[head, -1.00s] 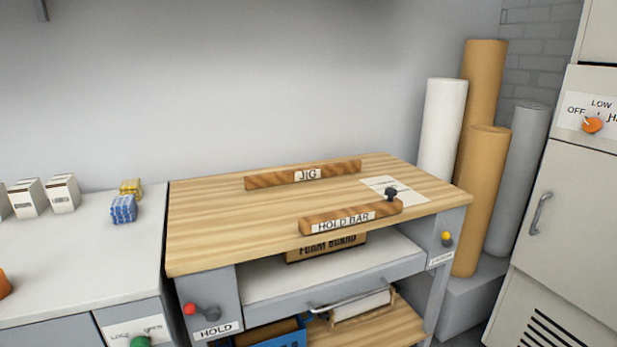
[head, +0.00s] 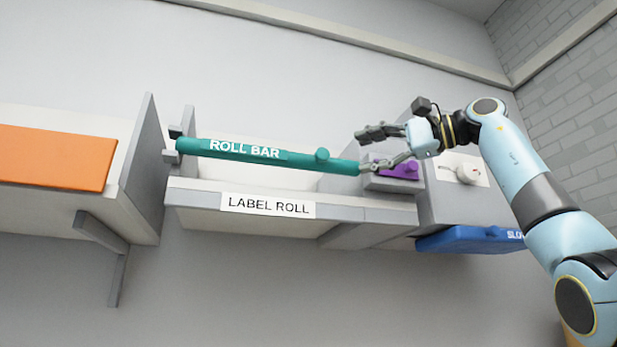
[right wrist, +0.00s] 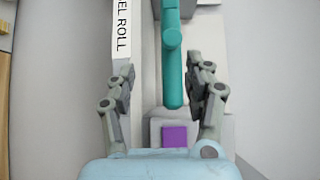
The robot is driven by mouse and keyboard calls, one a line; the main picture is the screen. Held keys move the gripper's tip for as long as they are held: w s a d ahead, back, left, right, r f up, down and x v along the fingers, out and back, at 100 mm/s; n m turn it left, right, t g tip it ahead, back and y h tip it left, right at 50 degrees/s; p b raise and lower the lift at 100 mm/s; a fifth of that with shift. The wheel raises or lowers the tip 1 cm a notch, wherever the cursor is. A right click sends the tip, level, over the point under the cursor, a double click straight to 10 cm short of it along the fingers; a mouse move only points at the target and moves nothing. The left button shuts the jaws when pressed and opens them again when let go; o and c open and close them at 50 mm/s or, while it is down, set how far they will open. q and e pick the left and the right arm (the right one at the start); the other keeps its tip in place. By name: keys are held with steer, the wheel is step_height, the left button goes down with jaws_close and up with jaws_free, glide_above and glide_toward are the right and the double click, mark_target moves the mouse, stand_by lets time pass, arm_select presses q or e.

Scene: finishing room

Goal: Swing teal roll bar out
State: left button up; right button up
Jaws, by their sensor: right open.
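The teal roll bar (head: 268,153) lies across the front of the label roll shelf, with a short teal knob on it near its right end. Its left end sits at a grey bracket (head: 172,156). My right gripper (head: 362,151) is open at the bar's right end, with its fingers apart. In the right wrist view the teal bar (right wrist: 173,75) runs between the two open fingers (right wrist: 164,82), with a gap on each side. The knob also shows there. My left gripper is in neither view now.
A purple part (head: 400,170) sits on a grey block by the bar's right end. The LABEL ROLL plate (head: 268,206) is on the shelf front. An orange panel (head: 55,157) is at the left.

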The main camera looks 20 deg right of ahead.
mark_target(326, 154)
steer(key=p+x, duration=0.1)
steer(key=x, duration=0.2)
steer(key=r+p+x, duration=0.1)
steer(key=x, duration=0.3)
steer(key=p+x, duration=0.1)
steer(key=x, duration=0.2)
steer(key=shift+a+r, duration=0.25)
steer(key=shift+r, duration=0.1)
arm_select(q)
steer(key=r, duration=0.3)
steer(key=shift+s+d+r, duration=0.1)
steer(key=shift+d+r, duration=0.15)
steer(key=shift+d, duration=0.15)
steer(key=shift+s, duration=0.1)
arm_select(e)
steer(key=shift+c, duration=0.9)
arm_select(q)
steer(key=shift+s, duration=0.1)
arm_select(e)
jaws_close()
